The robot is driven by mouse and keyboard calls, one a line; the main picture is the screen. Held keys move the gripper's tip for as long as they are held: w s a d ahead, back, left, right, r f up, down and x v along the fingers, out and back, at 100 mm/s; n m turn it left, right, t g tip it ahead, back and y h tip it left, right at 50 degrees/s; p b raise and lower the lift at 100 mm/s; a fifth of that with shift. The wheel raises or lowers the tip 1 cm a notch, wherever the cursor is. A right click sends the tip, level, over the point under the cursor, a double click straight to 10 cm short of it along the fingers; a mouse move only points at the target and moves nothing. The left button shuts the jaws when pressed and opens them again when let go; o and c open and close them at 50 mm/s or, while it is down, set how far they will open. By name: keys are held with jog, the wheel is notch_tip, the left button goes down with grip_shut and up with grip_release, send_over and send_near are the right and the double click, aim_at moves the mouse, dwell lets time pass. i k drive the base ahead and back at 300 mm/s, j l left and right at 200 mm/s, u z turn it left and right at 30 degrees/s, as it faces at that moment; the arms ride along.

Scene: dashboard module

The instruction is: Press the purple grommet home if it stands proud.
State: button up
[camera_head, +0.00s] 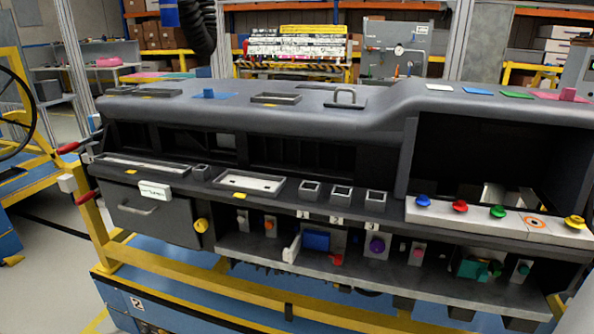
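The purple grommet (377,245) is a round purple piece on a light grey plate. The plate is on the lower front ledge of the dark grey dashboard module (240,110), right of centre. I see it from a distance and nearly face on, so I cannot tell whether it stands proud or sits flush. Nothing covers it. My gripper is not in view.
A blue block (316,241) with a white flap is left of the grommet, and a pink knob (417,254) is right of it. Coloured buttons line a white shelf (475,219) above right. A yellow rail (200,278) runs along the front below.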

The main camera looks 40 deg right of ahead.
aim_at(381, 246)
jog(key=z, duration=1.4)
